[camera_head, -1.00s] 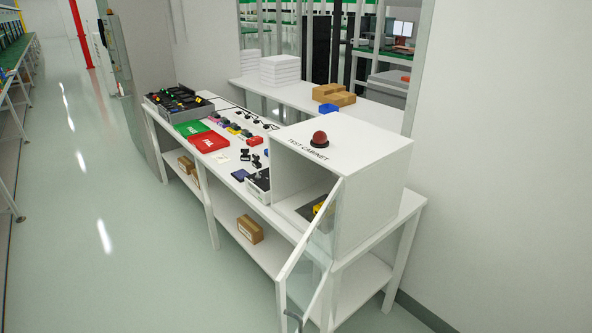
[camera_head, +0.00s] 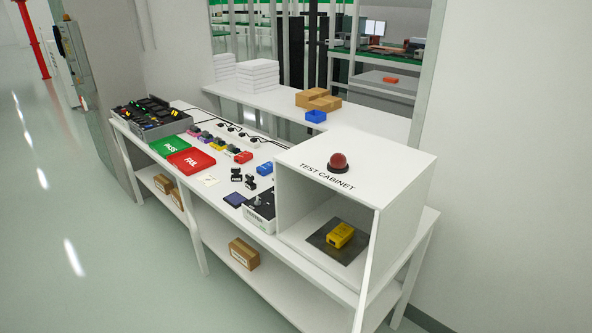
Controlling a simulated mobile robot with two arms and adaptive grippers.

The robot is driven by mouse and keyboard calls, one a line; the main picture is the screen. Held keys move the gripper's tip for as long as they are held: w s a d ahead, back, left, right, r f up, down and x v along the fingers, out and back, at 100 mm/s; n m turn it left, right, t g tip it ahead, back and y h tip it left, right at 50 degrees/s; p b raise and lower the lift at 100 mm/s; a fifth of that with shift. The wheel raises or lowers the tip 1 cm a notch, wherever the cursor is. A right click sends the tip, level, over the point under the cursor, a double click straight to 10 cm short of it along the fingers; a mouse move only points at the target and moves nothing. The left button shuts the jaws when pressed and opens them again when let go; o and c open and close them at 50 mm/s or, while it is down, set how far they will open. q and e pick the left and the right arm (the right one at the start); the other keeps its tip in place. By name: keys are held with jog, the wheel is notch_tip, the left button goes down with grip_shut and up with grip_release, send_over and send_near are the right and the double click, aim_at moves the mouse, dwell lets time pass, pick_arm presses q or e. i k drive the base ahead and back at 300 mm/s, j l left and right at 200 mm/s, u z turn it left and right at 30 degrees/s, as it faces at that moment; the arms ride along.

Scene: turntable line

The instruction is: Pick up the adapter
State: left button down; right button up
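No object is labelled as the adapter, and I cannot tell for sure which one it is. Two small black pieces (camera_head: 243,180) lie on the white workbench (camera_head: 208,182), between the red FAIL tray and the tester box (camera_head: 259,213). A row of small coloured blocks (camera_head: 217,144) lies behind the trays, with black leads and plugs (camera_head: 240,134) along the back edge. A yellow device (camera_head: 340,235) sits on a dark plate inside the open test cabinet (camera_head: 405,198). Neither of my grippers shows in the head view.
The green PASS tray (camera_head: 170,147) and red FAIL tray (camera_head: 191,160) lie left of centre. A grey bin of dark devices (camera_head: 165,131) stands at the far left end. A red button (camera_head: 338,162) tops the cabinet. The floor (camera_head: 110,245) before the bench is clear.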

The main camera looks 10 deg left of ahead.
aim_at(339, 236)
jog(key=i+j+z, duration=0.1)
jog(key=j, duration=0.3)
jog(key=i+j+z, duration=0.25)
jog(key=j, duration=0.55)
jog(key=i+j+z, duration=0.15)
jog(key=j, duration=0.25)
jog(key=i+j+z, duration=0.1)
jog(key=j, duration=0.35)
jog(key=i+j+z, duration=0.1)
jog(key=j, duration=0.35)
jog(key=i, duration=0.1)
